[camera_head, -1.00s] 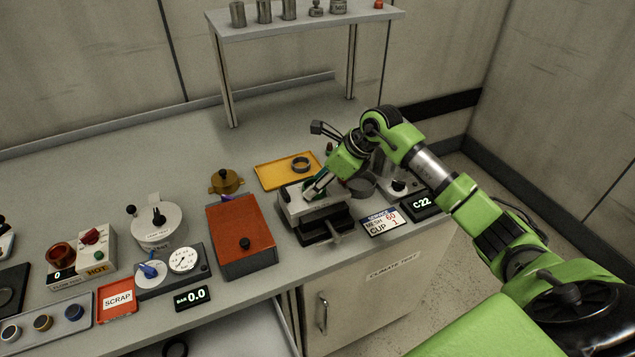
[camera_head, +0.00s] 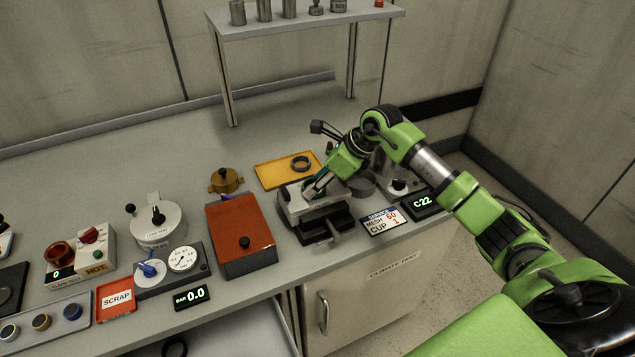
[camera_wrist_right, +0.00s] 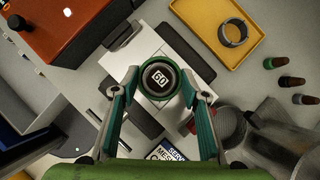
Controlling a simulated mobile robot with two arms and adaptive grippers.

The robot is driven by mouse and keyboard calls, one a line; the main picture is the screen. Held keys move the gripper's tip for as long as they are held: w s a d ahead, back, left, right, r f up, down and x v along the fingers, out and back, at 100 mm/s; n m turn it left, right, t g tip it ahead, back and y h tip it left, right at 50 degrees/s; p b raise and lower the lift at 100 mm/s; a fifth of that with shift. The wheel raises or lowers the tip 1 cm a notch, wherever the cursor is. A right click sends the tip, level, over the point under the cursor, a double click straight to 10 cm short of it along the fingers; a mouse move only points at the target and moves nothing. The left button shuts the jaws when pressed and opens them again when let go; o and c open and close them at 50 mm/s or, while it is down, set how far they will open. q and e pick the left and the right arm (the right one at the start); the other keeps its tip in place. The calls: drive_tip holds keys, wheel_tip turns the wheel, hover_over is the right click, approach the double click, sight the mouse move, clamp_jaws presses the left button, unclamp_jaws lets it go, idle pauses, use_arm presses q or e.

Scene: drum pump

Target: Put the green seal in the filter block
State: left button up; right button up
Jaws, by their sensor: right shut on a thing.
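The filter block (camera_head: 297,203) is a pale grey block on a dark vice-like base. Its pale top also shows in the wrist view (camera_wrist_right: 178,52). My right gripper (camera_wrist_right: 160,84) is over the block. Its two teal fingers are shut on the green seal (camera_wrist_right: 144,66), a dark green ring seen from above. A dark disc marked "60" (camera_wrist_right: 159,78) shows inside the ring. I cannot tell whether the ring touches the block or how deep it sits. In the head view my right gripper (camera_head: 313,190) hides the seal. My left gripper is not in view.
A yellow tray (camera_head: 268,172) with a dark ring (camera_head: 301,163) lies behind the block. An orange-lidded box (camera_head: 240,229) stands to its left. A service sign (camera_head: 384,222) and a C22 display (camera_head: 420,204) are at its right. A grey cup (camera_wrist_right: 229,126) stands close by.

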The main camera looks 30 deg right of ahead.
idle(0.3)
drive_tip(key=o, duration=1)
drive_tip(key=o, duration=0.3)
drive_tip(key=shift+r+p, duration=2.25)
drive_tip(key=shift+r, duration=1.75)
